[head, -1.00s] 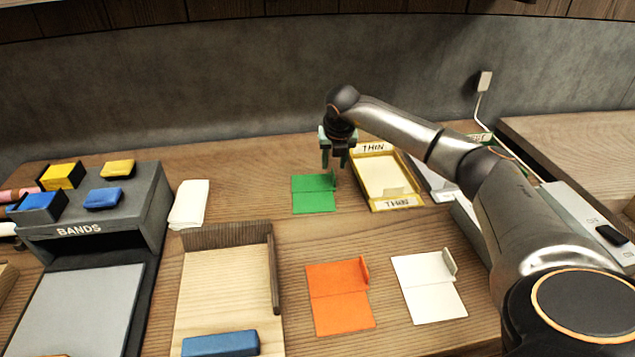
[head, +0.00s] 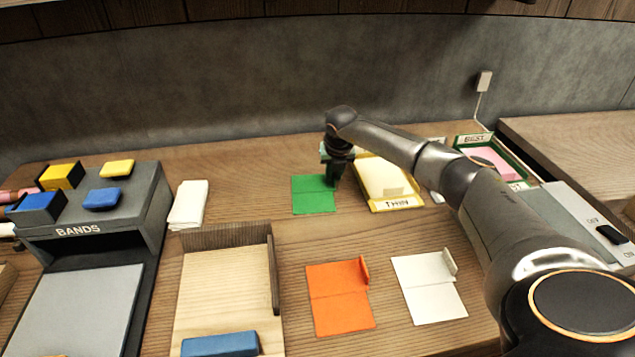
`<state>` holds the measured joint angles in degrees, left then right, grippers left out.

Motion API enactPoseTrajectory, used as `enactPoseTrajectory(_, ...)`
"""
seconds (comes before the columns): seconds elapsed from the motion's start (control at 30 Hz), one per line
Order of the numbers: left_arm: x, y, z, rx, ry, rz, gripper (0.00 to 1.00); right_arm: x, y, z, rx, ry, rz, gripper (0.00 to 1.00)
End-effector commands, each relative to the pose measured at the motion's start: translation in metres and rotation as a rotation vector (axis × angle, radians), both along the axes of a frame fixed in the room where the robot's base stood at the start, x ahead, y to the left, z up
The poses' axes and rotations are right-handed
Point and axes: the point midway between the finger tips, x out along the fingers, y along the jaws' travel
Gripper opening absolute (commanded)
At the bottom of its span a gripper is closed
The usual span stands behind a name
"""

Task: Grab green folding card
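The green folding card (head: 312,195) lies on the wooden table near the back, with a crease across it. The upright tab at its right edge, seen a second ago, is now hidden behind my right gripper. My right gripper (head: 334,180) points down at the card's right edge, low over the table. Its fingers overlap in this view, so I cannot tell whether they are closed on the tab. My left gripper is not in view.
A yellow-framed tray marked THIN (head: 398,204) stands just right of the card. An orange card (head: 339,300) and a white card (head: 428,290) lie in front. A wooden board (head: 222,285) and the grey BANDS stand (head: 150,215) are left. A green BEST tray (head: 462,142) is back right.

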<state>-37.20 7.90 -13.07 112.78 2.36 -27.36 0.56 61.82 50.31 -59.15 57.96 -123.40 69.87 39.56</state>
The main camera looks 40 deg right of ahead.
Motion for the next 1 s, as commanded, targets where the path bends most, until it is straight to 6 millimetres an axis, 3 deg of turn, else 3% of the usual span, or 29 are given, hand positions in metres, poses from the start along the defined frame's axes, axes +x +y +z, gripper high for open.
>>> enactPoseTrajectory(0.2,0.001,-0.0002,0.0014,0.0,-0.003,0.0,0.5,0.0,-0.0001,0.0002,0.0,0.0,0.0,0.0)
enactPoseTrajectory(0.8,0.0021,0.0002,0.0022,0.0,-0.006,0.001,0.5,0.0,-0.0001,0.0007,0.0,0.0,-0.001,0.0)
enactPoseTrajectory(1.0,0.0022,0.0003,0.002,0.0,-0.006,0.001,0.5,0.0003,0.0,0.0096,0.0,-0.001,0.0,0.0)
